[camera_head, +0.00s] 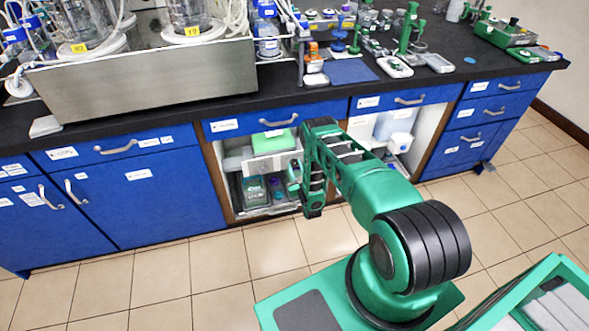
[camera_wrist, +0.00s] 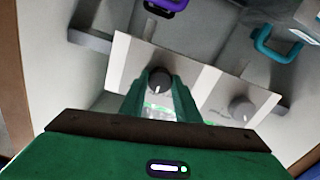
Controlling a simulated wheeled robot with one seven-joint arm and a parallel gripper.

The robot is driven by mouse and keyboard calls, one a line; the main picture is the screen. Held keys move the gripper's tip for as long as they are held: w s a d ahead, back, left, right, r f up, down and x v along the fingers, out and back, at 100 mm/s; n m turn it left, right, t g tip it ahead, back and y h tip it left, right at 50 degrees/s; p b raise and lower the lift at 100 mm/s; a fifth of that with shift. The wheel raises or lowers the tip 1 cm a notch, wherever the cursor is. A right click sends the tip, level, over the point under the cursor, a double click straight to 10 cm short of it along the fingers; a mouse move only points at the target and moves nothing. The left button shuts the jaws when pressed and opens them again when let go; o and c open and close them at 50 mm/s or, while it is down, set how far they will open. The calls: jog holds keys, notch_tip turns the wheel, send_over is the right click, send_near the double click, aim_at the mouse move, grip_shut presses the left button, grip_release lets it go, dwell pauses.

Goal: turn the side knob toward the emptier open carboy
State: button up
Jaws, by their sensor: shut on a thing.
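In the wrist view a pale panel (camera_wrist: 204,79) carries a dark round knob (camera_wrist: 159,80) with a white pointer mark and a lighter grey knob (camera_wrist: 241,108) to its right. My gripper (camera_wrist: 160,88) has its green fingers on either side of the dark knob, shut on it. A purple handle (camera_wrist: 166,5) and a teal handle (camera_wrist: 279,46) show beyond the panel, likely of carboys. In the head view carboys with a purple cap (camera_head: 254,183) and a blue cap (camera_head: 275,183) stand low in the open cabinet. Their fill levels cannot be told.
The blue drawer front (camera_head: 253,125) overhangs the cabinet opening, and blue doors (camera_head: 140,190) flank it at left. The black counter (camera_head: 290,75) holds a large metal tray (camera_head: 150,88). A grey bar (camera_wrist: 89,40) sticks out beside the panel.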

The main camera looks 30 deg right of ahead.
jog(key=shift+n, duration=0.3)
jog(key=n, duration=0.4)
jog(key=shift+a, duration=0.1)
jog(key=shift+a+f+n, duration=0.1)
jog(key=shift+n, duration=2)
jog(key=o, duration=1)
jog(key=shift+o, duration=0.2)
jog(key=shift+s, duration=0.15)
jog(key=v, duration=1)
jog(key=shift+s, duration=0.25)
